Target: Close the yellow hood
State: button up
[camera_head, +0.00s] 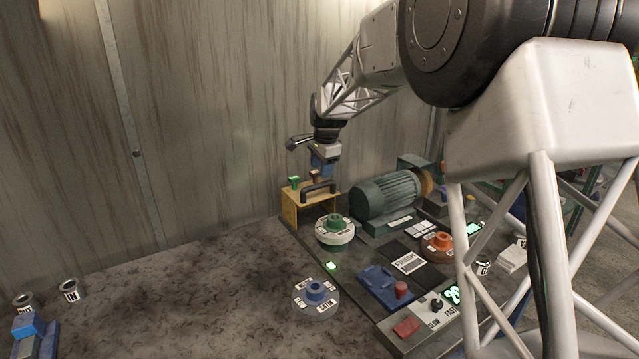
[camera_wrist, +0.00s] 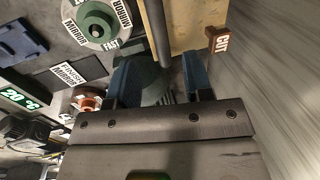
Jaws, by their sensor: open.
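The yellow hood (camera_head: 293,214) stands at the back left of the dark machine base, left of the green motor (camera_head: 385,198). A black handle (camera_head: 319,188) is on it. My gripper (camera_head: 322,170) is above the hood, close to the handle, pointing down. In the wrist view my gripper (camera_wrist: 161,78) has its two blue fingers apart. The handle shows there as a dark bar (camera_wrist: 156,30) reaching toward the gap between the fingers, beside the tan hood top (camera_wrist: 185,22). I cannot tell whether the fingers touch it.
A green-centred dial (camera_head: 335,231) stands close in front of the hood. A brown CUT knob (camera_wrist: 222,40) is beside the hood top, near the right finger. A blue dial (camera_head: 315,293) and a blue tray (camera_head: 385,287) lie nearer. The left tabletop is mostly clear.

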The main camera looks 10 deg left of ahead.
send_over(311, 198)
jog(key=d, duration=0.3)
jog(key=shift+w+a+f, duration=0.15)
jog(key=shift+w+f, duration=0.05)
jog(key=shift+f, duration=1.3)
jog(key=shift+w+a+f, duration=0.1)
jog(key=shift+w+f, duration=0.05)
jog(key=shift+f, duration=1.35)
grip_shut()
